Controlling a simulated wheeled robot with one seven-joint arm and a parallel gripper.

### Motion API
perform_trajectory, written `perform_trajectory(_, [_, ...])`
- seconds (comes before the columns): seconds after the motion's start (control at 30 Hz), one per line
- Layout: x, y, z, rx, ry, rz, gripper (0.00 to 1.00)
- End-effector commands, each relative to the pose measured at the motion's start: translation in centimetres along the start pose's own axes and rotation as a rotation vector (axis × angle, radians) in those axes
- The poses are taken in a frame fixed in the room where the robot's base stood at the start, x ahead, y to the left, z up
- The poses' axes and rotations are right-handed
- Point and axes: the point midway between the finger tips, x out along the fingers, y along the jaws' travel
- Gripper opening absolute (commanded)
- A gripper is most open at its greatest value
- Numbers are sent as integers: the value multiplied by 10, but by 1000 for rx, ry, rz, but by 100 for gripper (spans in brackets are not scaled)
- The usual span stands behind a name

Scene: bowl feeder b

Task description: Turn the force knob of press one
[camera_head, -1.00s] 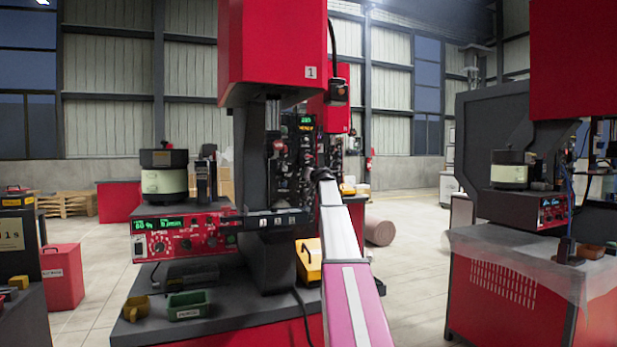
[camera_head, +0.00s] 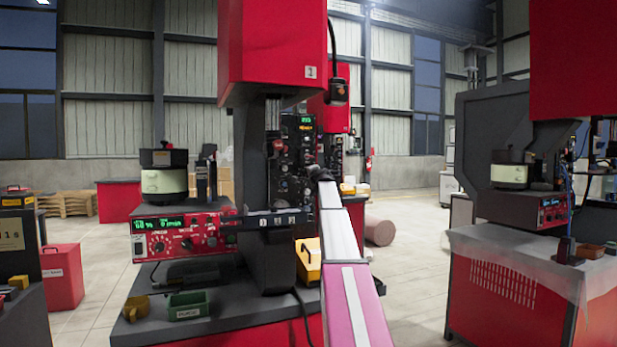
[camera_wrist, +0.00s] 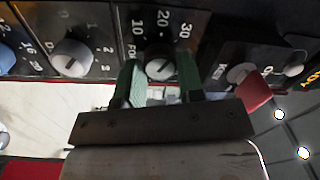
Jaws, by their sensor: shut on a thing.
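Press one (camera_head: 272,62) is the red machine marked 1, with a dark control panel (camera_head: 300,160) on its column. In the wrist view the force knob (camera_wrist: 160,66) is a round grey knob with a pale pointer line, under a scale reading 10, 20, 30. The label beside it is partly covered and starts with FO. My gripper (camera_wrist: 157,82) has green fingers, one on each side of this knob, shut on it. In the head view my gripper (camera_head: 318,173) is small and dark at the panel, and the knob cannot be made out there.
Another grey knob (camera_wrist: 71,58) and a blue knob (camera_wrist: 5,60) sit to the left in the wrist view. A key switch (camera_wrist: 240,73) and a red part (camera_wrist: 255,92) are close on the right. A red feeder control box (camera_head: 180,232) stands left of the column.

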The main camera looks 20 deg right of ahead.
Motion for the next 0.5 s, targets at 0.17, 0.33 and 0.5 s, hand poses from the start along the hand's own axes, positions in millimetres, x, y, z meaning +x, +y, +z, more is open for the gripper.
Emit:
perform_trajectory(0.17, [0, 0, 0, 121, 5, 0, 11])
perform_trajectory(0.33, [0, 1, 0, 206, 8, 0, 11])
perform_trajectory(0.5, [0, 1, 0, 256, 10, 0, 11])
